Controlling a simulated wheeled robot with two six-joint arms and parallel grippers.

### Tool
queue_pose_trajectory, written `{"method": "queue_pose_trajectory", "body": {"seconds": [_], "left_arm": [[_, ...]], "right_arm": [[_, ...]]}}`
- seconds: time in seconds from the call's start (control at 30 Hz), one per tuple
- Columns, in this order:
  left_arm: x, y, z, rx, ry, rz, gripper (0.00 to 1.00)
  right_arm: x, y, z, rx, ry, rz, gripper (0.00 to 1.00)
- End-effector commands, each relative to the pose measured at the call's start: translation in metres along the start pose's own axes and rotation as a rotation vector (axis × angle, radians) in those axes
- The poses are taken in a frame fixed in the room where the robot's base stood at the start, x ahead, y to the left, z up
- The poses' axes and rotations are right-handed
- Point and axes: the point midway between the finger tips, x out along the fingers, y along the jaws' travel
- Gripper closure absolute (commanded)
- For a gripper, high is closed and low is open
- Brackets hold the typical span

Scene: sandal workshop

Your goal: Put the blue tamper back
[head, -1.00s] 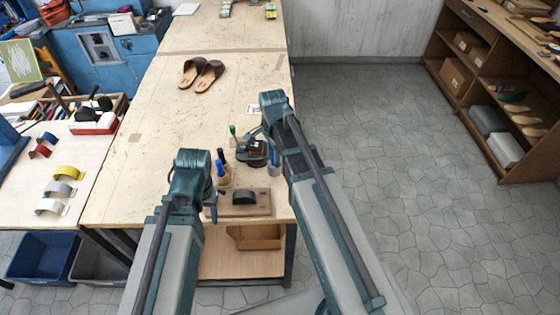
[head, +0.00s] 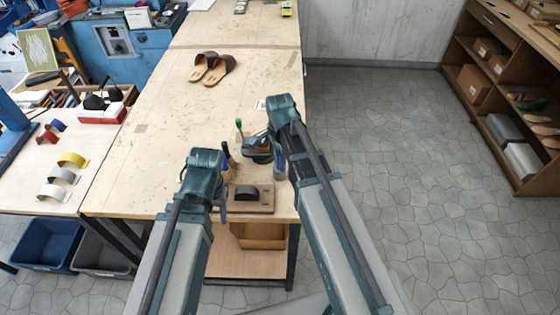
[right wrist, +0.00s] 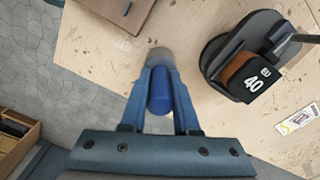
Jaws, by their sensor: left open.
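The blue tamper shows in the right wrist view as a blue rounded handle (right wrist: 160,92) with a grey round head (right wrist: 160,57) past the fingertips. The handle lies between the two fingers of my right gripper (right wrist: 161,80), which look closed against its sides. In the head view, my right gripper (head: 279,168) hangs over the workbench's near right edge, mostly hidden by its own arm. Whether the tamper's head touches the bench is hard to tell. My left gripper (head: 221,195) is open and empty, mostly hidden by its wrist, left of a wooden block with a dark curved piece (head: 246,194).
A black stand with a part marked 40 (right wrist: 255,75) is close to my right gripper. Brown sandals (head: 212,68) lie farther back. The bench (head: 190,125) middle is clear.

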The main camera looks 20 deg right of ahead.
Motion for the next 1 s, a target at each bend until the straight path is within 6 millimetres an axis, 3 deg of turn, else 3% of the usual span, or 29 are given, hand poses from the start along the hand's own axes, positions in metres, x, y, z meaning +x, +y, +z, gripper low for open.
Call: {"method": "queue_pose_trajectory", "body": {"seconds": [0.03,0.13,0.17,0.63,1.0], "left_arm": [[0.0,0.0,0.0,0.0,0.0,0.0,0.5],[0.0,0.0,0.0,0.0,0.0,0.0,0.5],[0.0,0.0,0.0,0.0,0.0,0.0,0.5],[-0.008,-0.001,0.0,0.0,0.0,0.0,0.5],[-0.051,-0.005,0.003,-0.008,0.0,0.001,0.5]], "right_arm": [[0.0,0.0,0.0,0.0,0.0,0.0,0.61],[0.0,0.0,0.0,0.0,0.0,0.0,0.43],[0.0,0.0,0.0,0.0,0.0,0.0,0.42],[-0.008,0.0,0.0,0.0,0.0,0.0,0.42],[-0.051,0.0,0.0,0.0,0.0,0.0,0.42]]}}
